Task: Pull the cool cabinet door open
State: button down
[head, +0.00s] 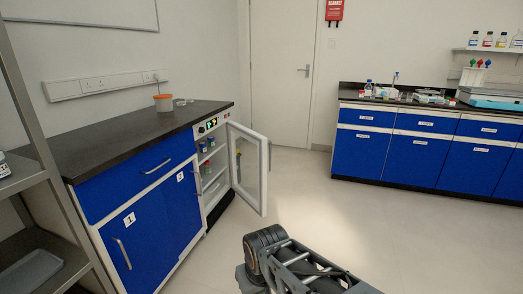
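The cool cabinet (207,125) is set into the end of the blue counter on the left, with a lit control panel on top. Its white-framed glass door (250,166) stands swung wide open to the right, showing the shelves inside with several small bottles (208,143). A handle shows near the door's free edge. Part of my arm shows at the bottom centre of the head view, apart from the door. My gripper itself cannot be made out.
The blue counter (116,135) has a dark top with an orange-lidded jar (163,102). A metal rack (35,180) stands at the left edge. Blue cabinets (412,155) with lab items line the right. The floor (300,200) between is clear.

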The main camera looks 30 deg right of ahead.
aim_at(247, 149)
jog(key=z, duration=0.8)
jog(key=i, duration=1.2)
jog(key=u, duration=0.95)
jog(key=i, duration=0.95)
jog(key=u, duration=0.3)
